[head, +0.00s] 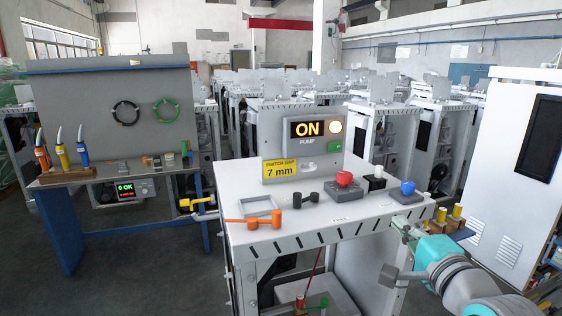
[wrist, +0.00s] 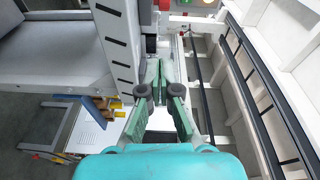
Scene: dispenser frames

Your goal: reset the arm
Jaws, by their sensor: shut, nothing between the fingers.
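My arm comes in from the lower right of the head view. My gripper (head: 402,226) is beside the right front corner of the white dispenser frame (head: 290,222), near its edge; I cannot tell whether it touches. In the wrist view my gripper (wrist: 158,72) shows its green fingers close together and empty, with the frame's slotted edge to the left.
A workbench (head: 62,183) stands left, a white cabinet (head: 508,170) right. Grey floor (head: 150,270) is clear at front left.

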